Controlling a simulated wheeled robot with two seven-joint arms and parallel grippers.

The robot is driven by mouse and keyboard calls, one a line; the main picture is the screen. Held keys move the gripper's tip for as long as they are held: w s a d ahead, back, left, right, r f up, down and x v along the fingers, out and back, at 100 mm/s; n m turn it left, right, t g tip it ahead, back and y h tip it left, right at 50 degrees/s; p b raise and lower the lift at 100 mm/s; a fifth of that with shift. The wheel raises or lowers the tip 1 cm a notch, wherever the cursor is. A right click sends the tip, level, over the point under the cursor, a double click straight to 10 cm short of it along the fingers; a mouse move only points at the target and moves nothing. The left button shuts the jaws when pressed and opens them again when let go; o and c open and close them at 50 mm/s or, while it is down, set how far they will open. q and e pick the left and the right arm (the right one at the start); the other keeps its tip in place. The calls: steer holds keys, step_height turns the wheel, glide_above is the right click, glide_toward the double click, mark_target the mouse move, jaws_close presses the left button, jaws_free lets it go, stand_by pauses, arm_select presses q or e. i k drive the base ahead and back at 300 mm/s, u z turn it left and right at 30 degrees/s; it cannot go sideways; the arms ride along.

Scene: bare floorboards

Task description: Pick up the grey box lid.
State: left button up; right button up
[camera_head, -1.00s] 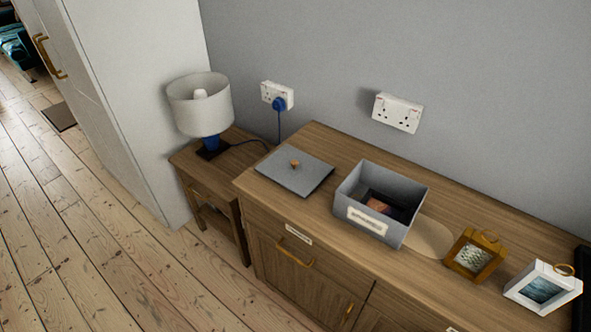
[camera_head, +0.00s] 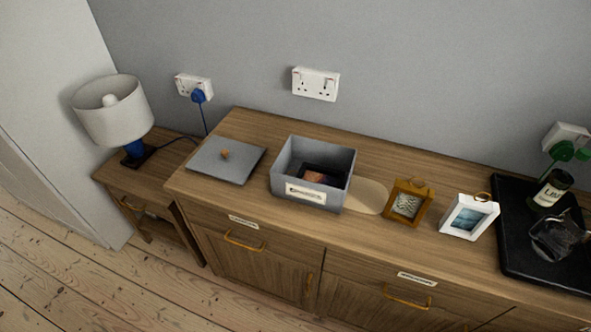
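Neither of my grippers shows in the head view.
The sideboard (camera_head: 262,219) runs along the grey wall. A lamp (camera_head: 113,112) stands on a small side table to its left. Two small frames, brown (camera_head: 407,203) and white (camera_head: 468,216), and a black tray (camera_head: 545,270) with a jar stand to the right.

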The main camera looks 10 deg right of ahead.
mark_target(228, 160)
steer(key=u, duration=2)
steer(key=i, duration=1.75)
steer(key=z, duration=2.15)
